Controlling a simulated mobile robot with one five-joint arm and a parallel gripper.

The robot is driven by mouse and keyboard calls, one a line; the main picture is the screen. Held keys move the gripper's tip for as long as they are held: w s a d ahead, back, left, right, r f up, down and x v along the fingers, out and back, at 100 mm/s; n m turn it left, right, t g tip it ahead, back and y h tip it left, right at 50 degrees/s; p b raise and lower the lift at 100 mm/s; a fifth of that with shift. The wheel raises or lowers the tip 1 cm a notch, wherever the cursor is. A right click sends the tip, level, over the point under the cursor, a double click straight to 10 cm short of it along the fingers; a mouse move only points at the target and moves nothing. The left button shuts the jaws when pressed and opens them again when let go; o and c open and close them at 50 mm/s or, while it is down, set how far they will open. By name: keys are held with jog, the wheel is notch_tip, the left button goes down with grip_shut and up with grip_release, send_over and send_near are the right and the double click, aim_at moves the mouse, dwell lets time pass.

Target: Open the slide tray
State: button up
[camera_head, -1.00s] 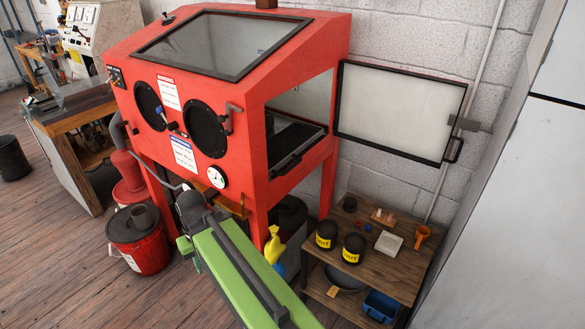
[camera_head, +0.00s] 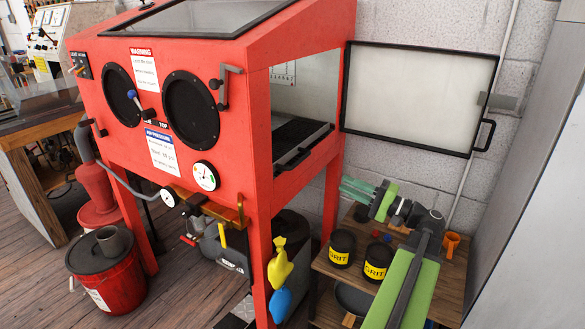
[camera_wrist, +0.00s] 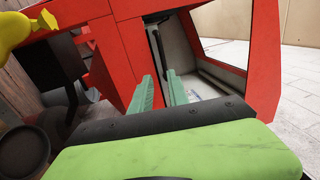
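The slide tray (camera_head: 305,130) is a dark tray inside the red blast cabinet, seen through its open right side. Its dark handle (camera_head: 292,159) is at the lower edge of that opening. My gripper (camera_head: 343,187) is to the right of the cabinet, above the small wooden table, its green fingers pointing left toward the cabinet. It is apart from the handle. In the wrist view, my gripper (camera_wrist: 161,76) has its fingers spread with nothing between them. The opening shows ahead of them; a dark bar is inside it, but I cannot tell whether it is the handle.
The cabinet's side door (camera_head: 415,97) stands swung open to the right, against the wall. Grit cans (camera_head: 341,248) stand on the wooden table below my arm. Yellow (camera_head: 281,262) and blue bottles hang by the cabinet's front leg. A pale panel (camera_head: 530,220) bounds the right.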

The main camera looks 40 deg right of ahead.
jog(key=p, duration=0.3)
send_near(300, 160)
jog(key=x, duration=1)
jog(key=shift+w+d+f, duration=0.3)
jog(key=shift+c, duration=0.3)
grip_shut()
